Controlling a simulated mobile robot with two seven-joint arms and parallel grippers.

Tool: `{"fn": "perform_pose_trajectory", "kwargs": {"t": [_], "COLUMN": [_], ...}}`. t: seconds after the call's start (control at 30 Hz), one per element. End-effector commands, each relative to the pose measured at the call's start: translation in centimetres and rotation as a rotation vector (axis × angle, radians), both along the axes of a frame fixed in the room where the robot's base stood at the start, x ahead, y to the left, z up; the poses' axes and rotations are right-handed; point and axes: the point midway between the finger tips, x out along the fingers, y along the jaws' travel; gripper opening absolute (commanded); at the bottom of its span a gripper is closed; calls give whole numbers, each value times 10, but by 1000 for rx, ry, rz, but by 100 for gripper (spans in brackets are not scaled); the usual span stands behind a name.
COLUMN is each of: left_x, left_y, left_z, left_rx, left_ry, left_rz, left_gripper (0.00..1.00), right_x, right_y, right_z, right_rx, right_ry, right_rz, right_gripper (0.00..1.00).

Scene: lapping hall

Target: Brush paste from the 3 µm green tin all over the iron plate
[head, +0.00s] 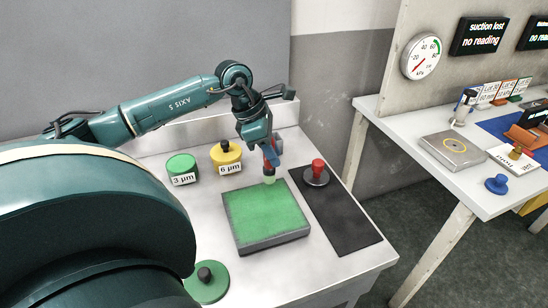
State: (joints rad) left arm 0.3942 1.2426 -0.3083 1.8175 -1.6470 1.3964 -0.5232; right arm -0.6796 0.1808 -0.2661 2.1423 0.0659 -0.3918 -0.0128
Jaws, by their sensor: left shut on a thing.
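My left gripper (270,148) is shut on a brush, held over the back edge of the iron plate. The brush tip (269,180) is pale green and is at or just above the plate's top; I cannot tell whether it touches. The iron plate (268,243) is a grey square block, and green paste covers nearly all of its top. The green tin marked 3 µm (183,180) stands behind the plate to the left, without its lid. A green lid with a black knob (216,288) lies at the front left. My right gripper is not in view.
A yellow tin marked 6 µm (229,168) with a black-knobbed lid stands beside the green tin. A black mat (345,226) right of the plate bears a red-knobbed disc (316,174). A second table (455,190) with gauge and displays stands at right, across a gap.

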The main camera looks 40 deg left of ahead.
Motion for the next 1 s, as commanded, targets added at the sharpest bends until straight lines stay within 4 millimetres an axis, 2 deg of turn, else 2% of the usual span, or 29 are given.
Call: {"fn": "perform_pose_trajectory", "kwargs": {"t": [0.1, 0.4, 0.6, 1.0], "left_x": [-1, -2, -3, -3], "left_y": [2, 7, 10, 10], "left_z": [12, 39, 54, 56], "left_rx": [0, -1, -1, -1], "left_ry": [5, 3, 4, 5], "left_rz": [2, 6, 8, 8], "left_gripper": [1, 1, 1, 1], "right_x": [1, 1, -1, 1], "right_y": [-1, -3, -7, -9], "right_z": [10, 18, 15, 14], "right_rx": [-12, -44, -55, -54], "right_ry": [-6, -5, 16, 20], "right_rz": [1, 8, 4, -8], "right_gripper": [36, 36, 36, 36]}}
